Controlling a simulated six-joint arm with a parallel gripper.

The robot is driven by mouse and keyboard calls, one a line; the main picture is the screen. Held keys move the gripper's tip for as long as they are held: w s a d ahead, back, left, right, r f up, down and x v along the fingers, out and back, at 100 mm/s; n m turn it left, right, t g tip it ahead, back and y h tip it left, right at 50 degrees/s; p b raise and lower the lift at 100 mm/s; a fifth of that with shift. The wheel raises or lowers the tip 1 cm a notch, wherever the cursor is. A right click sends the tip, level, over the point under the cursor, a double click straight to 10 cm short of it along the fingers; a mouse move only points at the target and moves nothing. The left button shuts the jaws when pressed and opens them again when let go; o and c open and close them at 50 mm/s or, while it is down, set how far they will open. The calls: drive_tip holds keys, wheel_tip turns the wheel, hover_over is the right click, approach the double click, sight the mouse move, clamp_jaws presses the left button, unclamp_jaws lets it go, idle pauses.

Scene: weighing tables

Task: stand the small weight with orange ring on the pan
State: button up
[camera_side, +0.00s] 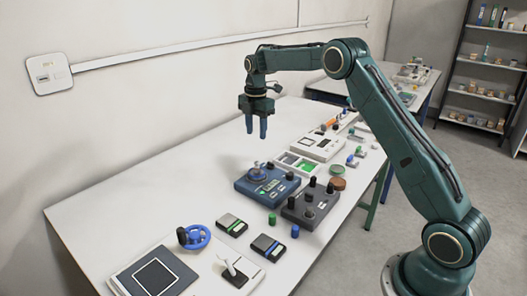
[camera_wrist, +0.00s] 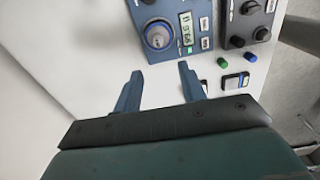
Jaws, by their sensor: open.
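A blue weighing scale (camera_side: 267,193) with a lit display stands on the white table. Its round pan (camera_side: 250,177) carries a small pale metallic piece (camera_side: 257,166), which looks upright. I cannot make out an orange ring on it. The wrist view shows the scale (camera_wrist: 187,54) at the top, with the metallic piece (camera_wrist: 158,36) on its pan. My gripper (camera_side: 256,133) is open and empty, pointing down, apart from and above the scale. Its two fingers (camera_wrist: 158,88) show in the wrist view with nothing between them.
A dark block with several black knobs (camera_side: 310,204) stands right of the scale, near green (camera_side: 272,219) and blue (camera_side: 295,231) cylinders. A tray with green compartments (camera_side: 299,165) lies behind. The table left of the scale is clear.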

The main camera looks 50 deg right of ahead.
drive_tip(key=s+a+r+m+t, duration=0.2)
drive_tip(key=s+a+r+m, duration=0.7)
drive_tip(key=s+r, duration=0.65)
drive_tip(key=s+a+f+m+t, duration=0.1)
drive_tip(key=s+a+m, duration=0.3)
drive_tip(key=s, duration=0.7)
drive_tip(key=s+a+f+m+t, duration=0.2)
drive_tip(key=s+a+f+m, duration=0.1)
drive_tip(key=s, duration=0.9)
drive_tip(key=shift+s+a+m, duration=0.3)
drive_tip(key=shift+a+m, duration=0.1)
drive_tip(key=shift+m, duration=0.4)
